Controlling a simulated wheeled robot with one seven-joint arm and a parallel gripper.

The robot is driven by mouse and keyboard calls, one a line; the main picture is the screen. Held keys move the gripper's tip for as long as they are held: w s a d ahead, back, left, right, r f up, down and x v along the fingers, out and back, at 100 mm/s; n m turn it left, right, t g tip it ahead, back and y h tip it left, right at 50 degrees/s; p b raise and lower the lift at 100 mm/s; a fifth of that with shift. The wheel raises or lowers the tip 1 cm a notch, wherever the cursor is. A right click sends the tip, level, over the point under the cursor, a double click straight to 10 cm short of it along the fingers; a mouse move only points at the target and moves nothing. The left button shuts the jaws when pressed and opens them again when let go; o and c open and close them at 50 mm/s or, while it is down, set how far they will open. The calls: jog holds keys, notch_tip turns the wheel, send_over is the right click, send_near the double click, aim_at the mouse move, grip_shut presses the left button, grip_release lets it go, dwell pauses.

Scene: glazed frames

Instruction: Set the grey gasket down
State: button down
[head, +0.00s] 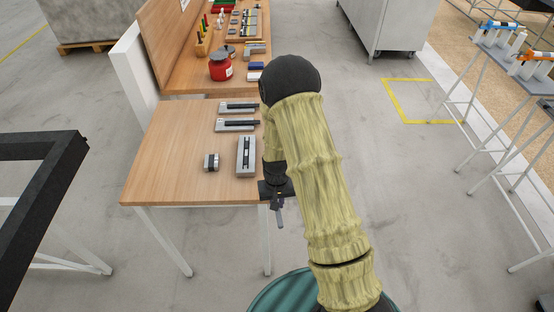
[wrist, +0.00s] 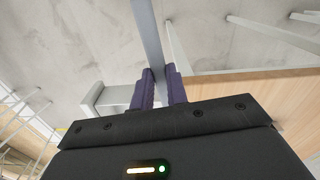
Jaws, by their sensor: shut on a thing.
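My gripper (head: 278,203) is just off the right edge of the near wooden table, pointing down. In the wrist view its two purple fingers (wrist: 160,72) are shut on a thin grey strip, the grey gasket (wrist: 147,30), which extends away beyond the fingertips. In the head view the gasket (head: 280,220) shows as a short grey piece hanging below the fingers, apart from the table. Its held end is hidden between the fingers.
On the near table (head: 165,170) stand a grey slotted block (head: 245,168), a small grey block (head: 209,162) and two grey holders (head: 232,127) with dark bars. A red jar (head: 220,70) stands on the farther bench. The table's front left is clear.

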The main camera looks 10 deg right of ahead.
jog(key=shift+n, duration=0.3)
jog(key=d+f, duration=0.1)
jog(key=d+f+b, duration=0.2)
jog(key=f, duration=0.1)
jog(key=shift+w+d, duration=0.1)
jog(key=shift+w, duration=0.25)
